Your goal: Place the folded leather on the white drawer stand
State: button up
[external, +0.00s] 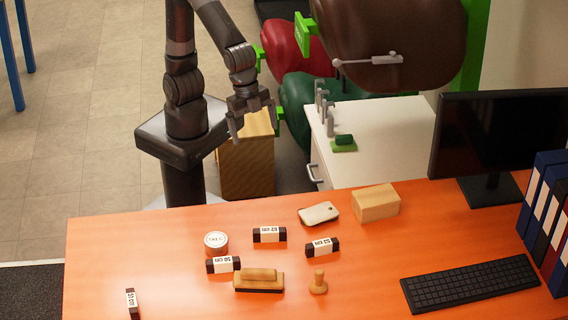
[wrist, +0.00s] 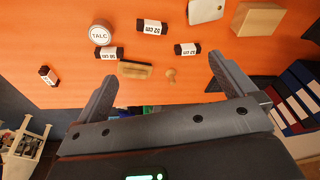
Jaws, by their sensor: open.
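The white drawer stand (external: 385,125) is right of my arm in the external view, behind the orange table. A small dark green piece (external: 343,143) lies on its near left corner; I cannot tell if it is folded leather. A flat cream piece with rounded corners (external: 318,213) lies on the table and also shows in the wrist view (wrist: 206,10). I cannot tell for sure which thing is the folded leather. My gripper (external: 254,122) is open and empty, left of the stand and above a wooden box. Its spread fingers show in the wrist view (wrist: 160,68).
The orange table (external: 120,245) holds a talc tin (external: 216,243), several black labelled blocks, a brush (external: 259,281), a wooden block (external: 376,204) and a keyboard (external: 470,283). Metal tools (external: 326,112) stand on the stand's left edge. A brown saddle-like shape (external: 390,40) overhangs its back.

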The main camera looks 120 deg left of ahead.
jog(key=s+a+r+n+t, duration=0.3)
jog(key=s+a+n, duration=0.1)
jog(key=s+a, duration=1.2)
jog(key=shift+s+a+r+n, duration=0.15)
jog(key=shift+s+n, duration=0.25)
jog(key=shift+s, duration=0.4)
jog(key=shift+s+a, duration=0.2)
jog(key=shift+s, duration=0.2)
jog(key=shift+c, duration=1)
jog(key=c, duration=1.2)
